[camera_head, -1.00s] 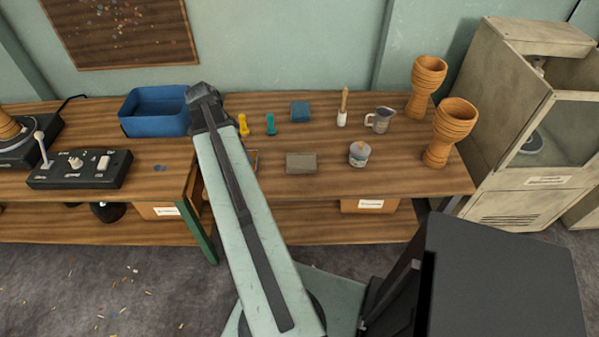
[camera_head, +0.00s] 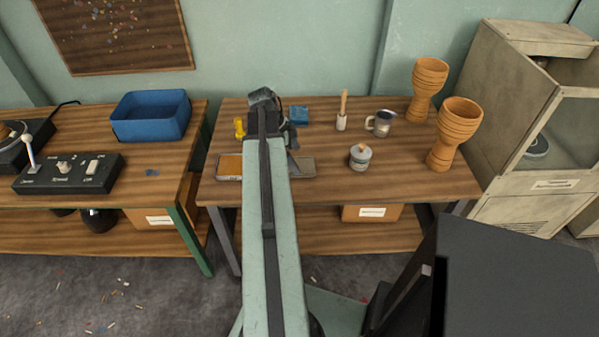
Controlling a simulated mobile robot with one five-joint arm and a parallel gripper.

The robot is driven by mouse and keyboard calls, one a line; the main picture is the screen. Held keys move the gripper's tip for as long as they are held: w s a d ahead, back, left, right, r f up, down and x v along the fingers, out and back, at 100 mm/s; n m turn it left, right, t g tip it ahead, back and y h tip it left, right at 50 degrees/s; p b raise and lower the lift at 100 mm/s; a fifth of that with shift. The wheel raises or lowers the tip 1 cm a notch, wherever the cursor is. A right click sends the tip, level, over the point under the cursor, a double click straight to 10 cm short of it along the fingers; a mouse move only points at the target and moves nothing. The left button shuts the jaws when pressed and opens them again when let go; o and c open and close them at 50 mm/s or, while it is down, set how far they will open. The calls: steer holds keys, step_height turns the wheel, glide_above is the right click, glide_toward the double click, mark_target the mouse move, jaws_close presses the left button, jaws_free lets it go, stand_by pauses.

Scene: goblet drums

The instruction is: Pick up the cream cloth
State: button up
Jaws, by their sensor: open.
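No clearly cream cloth shows. A flat grey-tan rectangular piece (camera_head: 304,168) lies near the front of the right table; whether it is cloth or a block I cannot tell. My arm hides its left part. My gripper (camera_head: 291,141) is at the far end of my arm, over the middle-left of the right table, just behind that piece in the picture. It is open, small and dark, seen mostly from behind. I see nothing held in it.
On the right table (camera_head: 400,187) are a yellow figure-like item (camera_head: 239,128), an orange-topped flat item (camera_head: 230,167), a blue block (camera_head: 299,115), a white-based brush (camera_head: 342,115), a mug (camera_head: 382,124), a lidded jar (camera_head: 360,158) and wooden goblets (camera_head: 455,130). A blue bin (camera_head: 150,118) stands left.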

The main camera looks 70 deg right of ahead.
mark_target(299, 164)
steer(key=b+x, duration=0.2)
steer(key=x, duration=0.1)
steer(key=shift+f, duration=0.3)
steer(key=shift+r, duration=0.2)
steer(key=c, duration=1.6)
step_height(299, 164, up, 10)
steer(key=p, duration=1)
steer(key=o, duration=0.8)
steer(key=c, duration=0.5)
